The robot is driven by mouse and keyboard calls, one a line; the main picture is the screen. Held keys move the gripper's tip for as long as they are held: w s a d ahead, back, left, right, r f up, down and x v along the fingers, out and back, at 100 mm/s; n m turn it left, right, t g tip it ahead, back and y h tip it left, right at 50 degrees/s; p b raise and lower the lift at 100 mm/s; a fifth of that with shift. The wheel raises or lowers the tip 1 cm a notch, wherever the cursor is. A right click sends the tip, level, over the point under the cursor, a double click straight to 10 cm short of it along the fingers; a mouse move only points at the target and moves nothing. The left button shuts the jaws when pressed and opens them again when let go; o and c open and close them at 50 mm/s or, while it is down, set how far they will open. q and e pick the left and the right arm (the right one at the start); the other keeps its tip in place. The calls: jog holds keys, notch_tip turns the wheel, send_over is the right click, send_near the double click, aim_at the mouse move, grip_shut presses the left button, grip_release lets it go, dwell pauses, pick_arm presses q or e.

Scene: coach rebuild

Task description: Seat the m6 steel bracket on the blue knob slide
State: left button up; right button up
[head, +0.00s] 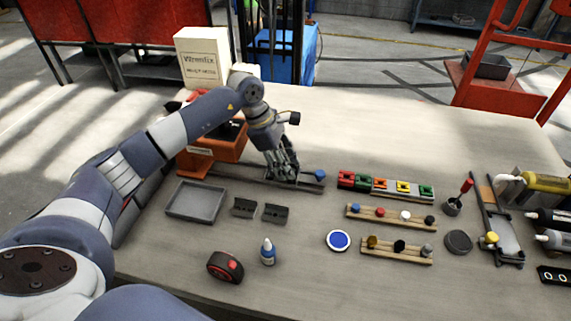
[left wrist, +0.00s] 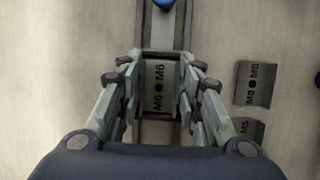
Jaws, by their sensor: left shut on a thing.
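The m6 steel bracket (left wrist: 159,84), a grey plate marked M6, sits between the fingers of my left gripper (left wrist: 160,98). In the head view my left gripper (head: 284,172) is low over the blue knob slide, a dark rail (head: 235,176) lying across the table. The slide's blue knob (head: 320,174) is just right of the fingers and shows at the top of the left wrist view (left wrist: 164,3). The bracket lies in line with the rail; I cannot tell whether it touches the slide. The fingers hide most of it in the head view. My right gripper is out of view.
Two dark brackets (head: 244,207) (head: 275,213) lie in front of the slide; they read M8 (left wrist: 256,83) and M5 (left wrist: 247,134). A grey tray (head: 196,202) is to their left. An orange machine (head: 205,150) stands behind the rail's left end. Colored blocks (head: 380,186) lie right of the knob.

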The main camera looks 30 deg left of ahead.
pick_arm(q)
jog(key=shift+f+b, duration=0.15)
jog(key=shift+b, duration=0.15)
dwell(0.5)
dwell(0.4)
jog(key=o, duration=1.6)
jog(key=shift+c, duration=0.2)
jog(key=shift+r+p, duration=1.6)
jog(key=shift+r, duration=1.45)
jog(key=shift+r, duration=0.1)
